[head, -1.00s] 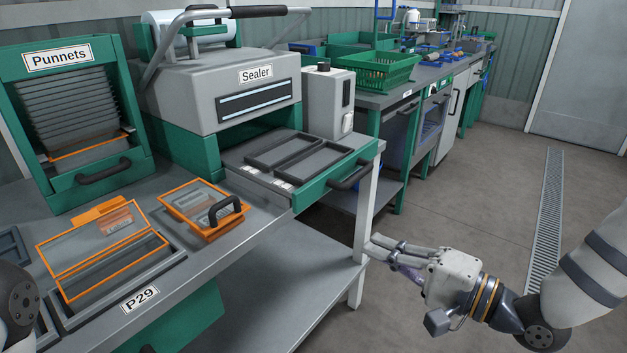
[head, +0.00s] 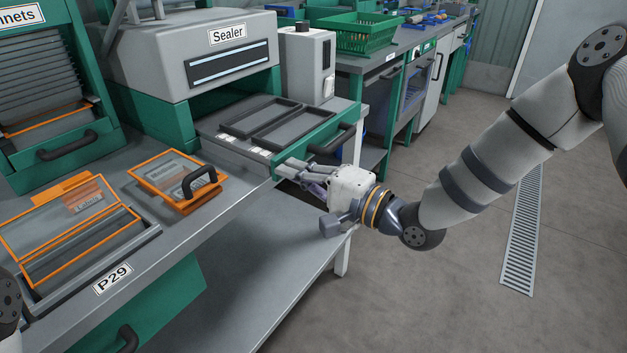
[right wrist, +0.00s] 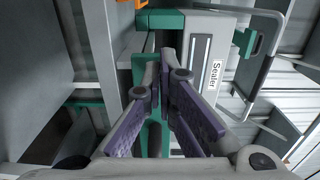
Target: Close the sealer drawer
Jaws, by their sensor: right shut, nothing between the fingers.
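The sealer (head: 195,70) is a grey and green machine on the bench. Its drawer (head: 230,142) is pulled out and holds two dark rectangular frames. The drawer has a green front with a dark bar handle (head: 335,140). My right gripper (head: 283,168) is shut and empty, its fingertips pointing left close to the drawer front, just below and left of the handle. I cannot tell whether they touch it. In the right wrist view the purple-padded fingers (right wrist: 165,65) point toward the sealer (right wrist: 205,50). My left gripper is out of view.
The punnet dispenser (head: 50,165) stands further left. A lower shelf (head: 290,235) is under the bench. Floor on the right is clear.

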